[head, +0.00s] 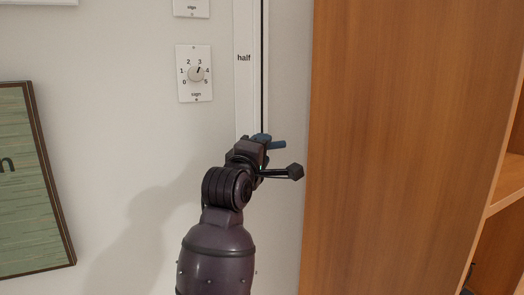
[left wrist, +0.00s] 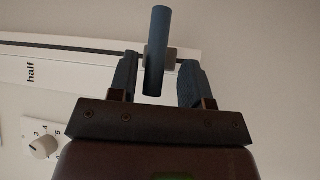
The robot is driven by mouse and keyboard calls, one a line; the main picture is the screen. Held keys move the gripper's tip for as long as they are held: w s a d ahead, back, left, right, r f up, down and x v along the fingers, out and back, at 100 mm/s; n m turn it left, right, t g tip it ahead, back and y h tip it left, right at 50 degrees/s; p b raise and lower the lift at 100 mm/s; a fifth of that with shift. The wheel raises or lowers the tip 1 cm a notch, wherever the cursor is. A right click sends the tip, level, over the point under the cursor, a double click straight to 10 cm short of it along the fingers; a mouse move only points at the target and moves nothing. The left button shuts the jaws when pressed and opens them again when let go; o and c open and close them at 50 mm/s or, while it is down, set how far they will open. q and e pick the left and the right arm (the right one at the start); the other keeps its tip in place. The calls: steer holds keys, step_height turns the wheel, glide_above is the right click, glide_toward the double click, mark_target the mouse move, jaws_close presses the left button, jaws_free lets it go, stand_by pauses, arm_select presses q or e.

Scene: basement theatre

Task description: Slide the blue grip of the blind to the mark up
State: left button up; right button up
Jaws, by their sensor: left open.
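The blue grip (left wrist: 155,50) of the blind is a blue rod on a grey slider, between the two fingers of my left gripper (left wrist: 158,75) in the left wrist view. The fingers are open, with a gap showing on each side of the rod. In the head view the grip (head: 279,145) sticks out to the right beside my left gripper (head: 262,141), low on the white track (head: 244,95). The track has a dark slot and the label "half" (head: 244,58) above the grip. No "up" mark shows in either view. My right gripper is not in view.
A white plate with a numbered "sign" dial (head: 196,73) is on the wall left of the track, with part of another plate above. A framed green picture (head: 32,185) hangs at the left. A tall wooden cabinet side (head: 400,150) stands close on the right.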

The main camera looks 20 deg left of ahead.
arm_select(q)
steer(key=s+f, duration=0.1)
steer(key=s, duration=0.9)
steer(key=shift+d+f+b, duration=0.25)
steer(key=shift+d+b, duration=0.1)
steer(key=shift+d, duration=0.05)
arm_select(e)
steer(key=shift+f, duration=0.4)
